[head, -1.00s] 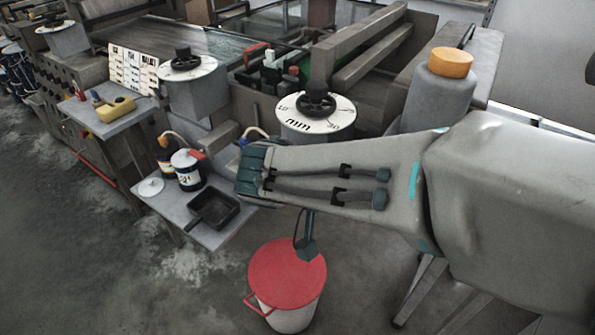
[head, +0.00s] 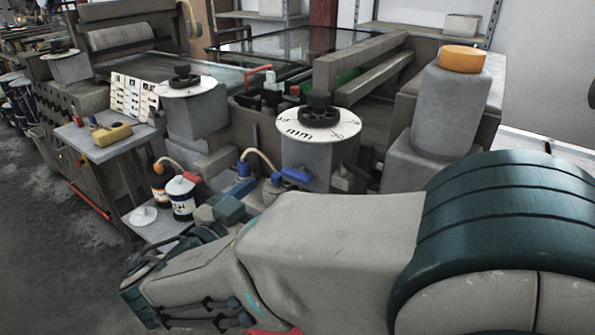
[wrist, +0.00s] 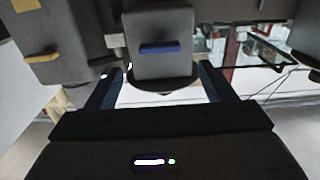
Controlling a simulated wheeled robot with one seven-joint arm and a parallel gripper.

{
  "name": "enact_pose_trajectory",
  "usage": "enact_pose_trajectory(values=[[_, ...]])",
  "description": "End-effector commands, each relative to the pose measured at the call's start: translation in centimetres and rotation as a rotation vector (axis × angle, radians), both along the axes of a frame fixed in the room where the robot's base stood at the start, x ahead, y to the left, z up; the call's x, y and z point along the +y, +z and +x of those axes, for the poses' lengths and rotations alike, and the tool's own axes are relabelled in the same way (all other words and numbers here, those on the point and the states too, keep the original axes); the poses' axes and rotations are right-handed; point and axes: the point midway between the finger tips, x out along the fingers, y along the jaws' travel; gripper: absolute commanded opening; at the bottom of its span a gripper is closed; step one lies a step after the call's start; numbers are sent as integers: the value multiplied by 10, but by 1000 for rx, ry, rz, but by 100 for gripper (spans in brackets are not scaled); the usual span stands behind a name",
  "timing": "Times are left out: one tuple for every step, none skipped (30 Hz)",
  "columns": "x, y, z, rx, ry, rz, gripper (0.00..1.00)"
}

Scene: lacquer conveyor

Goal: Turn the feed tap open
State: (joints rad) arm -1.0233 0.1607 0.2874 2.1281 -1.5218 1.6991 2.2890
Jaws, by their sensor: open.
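A blue lever handle (head: 295,174) shows beside the dial-topped grey column in the head view. It looks like the feed tap, but I cannot be sure. In the wrist view a blue bar handle (wrist: 160,47) sits on a grey block (wrist: 160,20), ahead of my gripper (wrist: 158,85). The two fingers are spread apart with nothing between them, and the handle appears apart from them. I cannot tell how far the handle is turned.
The grey column has a white dial (head: 318,124) with a black knob. A curved hose with a blue fitting (head: 243,168) is left of it. A labelled can (head: 182,197) and white lid (head: 143,216) stand on the low shelf. A yellow handle (wrist: 42,56) shows at left in the wrist view.

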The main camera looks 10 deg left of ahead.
Motion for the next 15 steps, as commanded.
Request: enact_pose_trajectory(values=[[-5, 1, 11, 0, -3, 0, 76], [-8, 1, 17, 0, -4, 0, 76], [-11, 1, 24, 1, -4, 0, 76], [-13, 1, 29, 0, -3, 0, 76], [-15, 1, 34, 1, -2, 0, 76], [-18, 1, 41, 1, -4, 0, 76], [-20, 1, 45, 1, -3, 0, 76], [-21, 1, 48, 1, -2, 0, 76], [-22, 1, 53, 1, -2, 0, 76], [-24, 0, 56, 1, -1, 0, 76], [-25, 0, 59, 2, -1, 1, 76], [-26, 0, 61, 1, -1, 0, 76], [-26, 0, 63, 1, -1, 0, 76], [-27, 0, 64, 1, 0, 0, 76], [-27, 0, 65, 1, 0, 0, 76]])
